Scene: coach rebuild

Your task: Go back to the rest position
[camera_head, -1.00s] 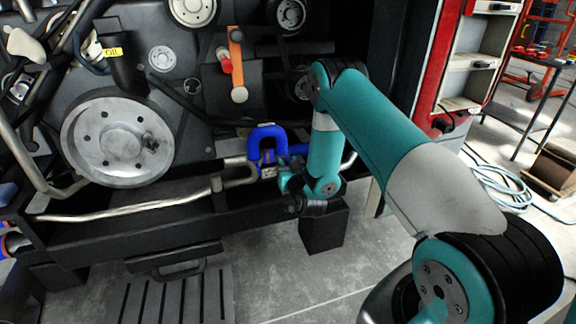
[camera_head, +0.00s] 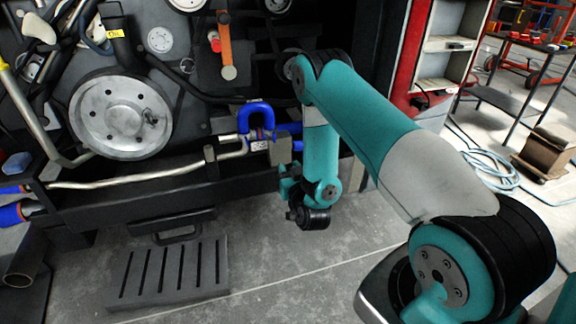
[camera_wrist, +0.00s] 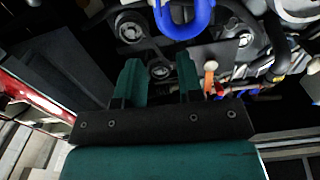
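My gripper (camera_wrist: 160,78) shows in the wrist view with its two teal fingers apart and nothing between them. It faces the dark engine bay, and no contact with anything shows. In the head view my teal arm hangs down in front of the bay's right end, its wrist bent above the floor. The gripper fingers are mostly hidden there behind the wrist.
A blue U-shaped hose (camera_head: 256,112) sits on the engine bay's metal pipe (camera_head: 130,180), close left of my arm; the hose also shows in the wrist view (camera_wrist: 184,20). A slotted floor grate (camera_head: 170,273) lies at lower left. A red cabinet (camera_head: 404,62) stands right.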

